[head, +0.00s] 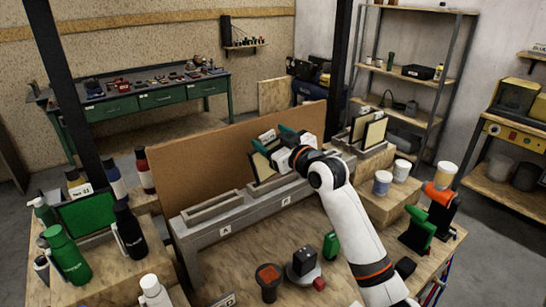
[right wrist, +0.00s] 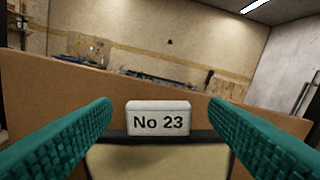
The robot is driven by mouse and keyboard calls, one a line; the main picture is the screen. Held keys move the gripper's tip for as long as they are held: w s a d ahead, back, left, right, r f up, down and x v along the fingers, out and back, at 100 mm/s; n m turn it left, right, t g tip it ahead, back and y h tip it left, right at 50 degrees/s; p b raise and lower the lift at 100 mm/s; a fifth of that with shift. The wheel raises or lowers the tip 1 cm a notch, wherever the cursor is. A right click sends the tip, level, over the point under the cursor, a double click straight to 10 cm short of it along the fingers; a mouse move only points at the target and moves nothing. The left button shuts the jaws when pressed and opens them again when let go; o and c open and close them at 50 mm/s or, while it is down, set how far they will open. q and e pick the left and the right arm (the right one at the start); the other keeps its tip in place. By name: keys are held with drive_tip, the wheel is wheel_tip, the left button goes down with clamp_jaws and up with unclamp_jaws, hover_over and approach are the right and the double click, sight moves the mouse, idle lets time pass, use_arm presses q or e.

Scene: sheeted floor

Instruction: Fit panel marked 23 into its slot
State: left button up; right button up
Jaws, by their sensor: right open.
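The panel marked 23 is a cream plate with a dark edge (head: 259,167) and a white "No 23" tag on top. In the right wrist view, the tag (right wrist: 158,119) lies between the open fingers (right wrist: 160,104), with gaps on both sides, and the cream panel face (right wrist: 160,160) is below. The slot over label A (head: 212,207) is empty. My left gripper is not in view.
A brown board (head: 215,155) stands behind the rack. Other framed panels (head: 375,132) stand upright in a holder to the right. Bottles (head: 68,255) and a green panel (head: 88,214) crowd the left. Cups (head: 382,182) stand right of my arm.

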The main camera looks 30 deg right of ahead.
drive_tip(key=w, duration=0.1)
drive_tip(key=w+p, duration=0.1)
drive_tip(key=w, duration=0.1)
drive_tip(key=shift+w+a+p, duration=0.25)
drive_tip(key=shift+w+p, duration=0.05)
drive_tip(key=shift+w+a+f, duration=0.1)
drive_tip(key=shift+w+f, duration=0.1)
drive_tip(key=shift+w, duration=0.15)
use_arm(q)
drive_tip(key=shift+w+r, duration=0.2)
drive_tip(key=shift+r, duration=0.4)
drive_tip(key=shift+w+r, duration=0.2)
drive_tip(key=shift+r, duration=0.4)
use_arm(e)
drive_tip(key=shift+c, duration=0.2)
drive_tip(key=shift+s, duration=0.1)
drive_tip(key=c, duration=0.3)
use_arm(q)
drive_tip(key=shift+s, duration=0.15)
use_arm(e)
drive_tip(key=shift+r, duration=0.1)
clamp_jaws()
